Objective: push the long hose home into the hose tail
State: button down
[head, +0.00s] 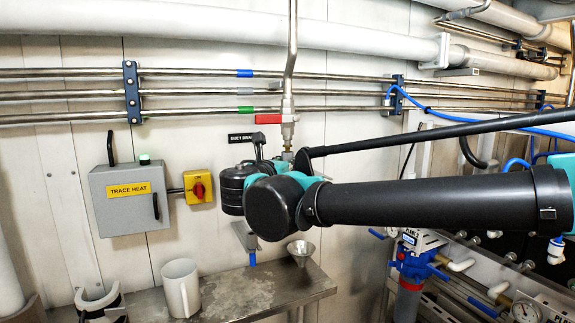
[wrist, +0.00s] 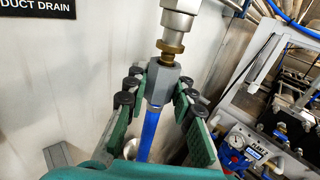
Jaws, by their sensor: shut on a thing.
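The long hose (wrist: 150,132) is blue, with a grey hexagonal end piece (wrist: 160,82) at its top. My gripper (wrist: 160,98) has its green-padded fingers on either side of that end piece and is shut on it. The brass hose tail (wrist: 171,48) hangs from the metal valve pipe directly above. The grey end lines up under the brass and appears to meet it; I cannot tell how far it is on. In the head view the pipe and valve with a red handle (head: 268,119) show, while my wrist hides the hose's upper end.
A steel shelf (head: 300,288) below carries a white jug (head: 181,287) and a small metal funnel (head: 301,250). A grey trace heat box (head: 130,198) and a yellow switch (head: 198,187) are on the wall at left. Blue-topped filter equipment (head: 415,258) stands at right.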

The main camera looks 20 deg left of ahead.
jog(key=shift+r, duration=0.55)
jog(key=c, duration=1.2)
grip_release()
jog(key=s+d, duration=0.1)
jog(key=s, duration=1.1)
jog(key=shift+s, duration=0.1)
